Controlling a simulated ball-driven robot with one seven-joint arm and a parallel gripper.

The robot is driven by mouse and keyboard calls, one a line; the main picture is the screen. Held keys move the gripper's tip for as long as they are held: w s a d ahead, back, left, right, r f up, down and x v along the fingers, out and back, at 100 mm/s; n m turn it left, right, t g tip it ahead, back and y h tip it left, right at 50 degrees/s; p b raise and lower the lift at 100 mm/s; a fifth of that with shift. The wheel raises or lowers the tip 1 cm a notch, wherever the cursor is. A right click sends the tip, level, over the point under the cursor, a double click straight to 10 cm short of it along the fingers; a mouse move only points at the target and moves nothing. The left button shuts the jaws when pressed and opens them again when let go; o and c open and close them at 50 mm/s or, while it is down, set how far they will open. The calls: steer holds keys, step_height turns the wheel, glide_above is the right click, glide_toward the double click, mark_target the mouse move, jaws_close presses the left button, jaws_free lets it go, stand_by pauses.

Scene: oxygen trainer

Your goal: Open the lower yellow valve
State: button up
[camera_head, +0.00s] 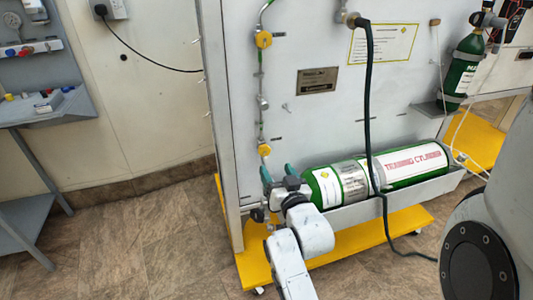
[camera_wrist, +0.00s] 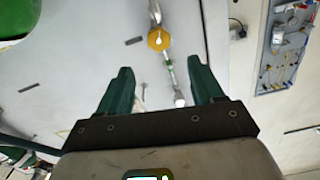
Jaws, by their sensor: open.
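The lower yellow valve (camera_head: 264,149) sits on the thin vertical pipe at the left of the grey panel. My gripper (camera_head: 278,172) is just below and to the right of it, with its two green fingers apart and pointing up. In the wrist view, a yellow valve (camera_wrist: 158,39), which looks like the lower one, shows just beyond the gap between the open fingers (camera_wrist: 160,68). Nothing is between the fingers, and they appear clear of the valve. The upper yellow valve (camera_head: 263,39) is higher on the same pipe.
A green and white training cylinder (camera_head: 411,165) lies in a grey trough right of my gripper. A dark hose (camera_head: 369,95) hangs in front of it. A yellow wheeled base (camera_head: 400,220) is below. A grey shelf (camera_head: 60,112) stands at the left, with clear floor between.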

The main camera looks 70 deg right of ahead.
mark_target(265, 150)
steer(key=b+x, duration=0.2)
steer(key=x, duration=0.7)
steer(key=shift+w+d, duration=0.2)
steer(key=shift+d, duration=0.1)
steer(key=c, duration=1.1)
